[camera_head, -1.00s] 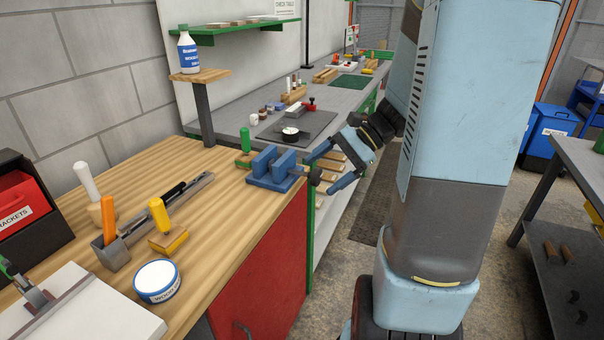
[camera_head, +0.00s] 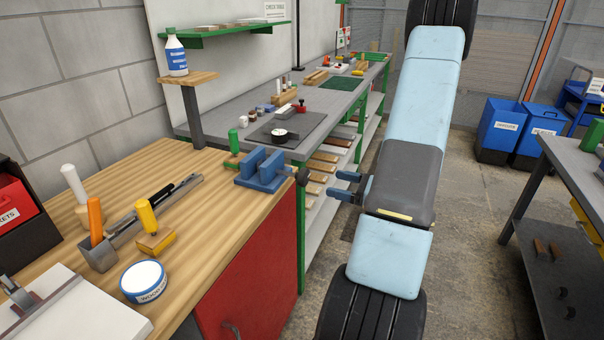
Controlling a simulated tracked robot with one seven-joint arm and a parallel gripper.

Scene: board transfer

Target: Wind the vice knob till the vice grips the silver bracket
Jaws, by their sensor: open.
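The blue vice (camera_head: 262,170) sits at the right edge of the wooden bench, with a gap between its two upright jaws. Its dark knob (camera_head: 302,176) sticks out on the right, past the bench edge. I cannot make out the silver bracket; anything low between the jaws is hidden or too small to tell. My gripper (camera_head: 336,185) is to the right of the knob, with clear space between them. Its two blue fingers point left towards the knob and are open and empty. Part of the gripper is hidden behind my arm.
The wooden bench (camera_head: 200,240) holds a yellow-handled tool (camera_head: 147,218), a round tin (camera_head: 143,280) and a grey tray (camera_head: 150,222) left of the vice. A green-handled tool (camera_head: 233,145) stands just behind the vice. A grey bench (camera_head: 300,148) lies beyond.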

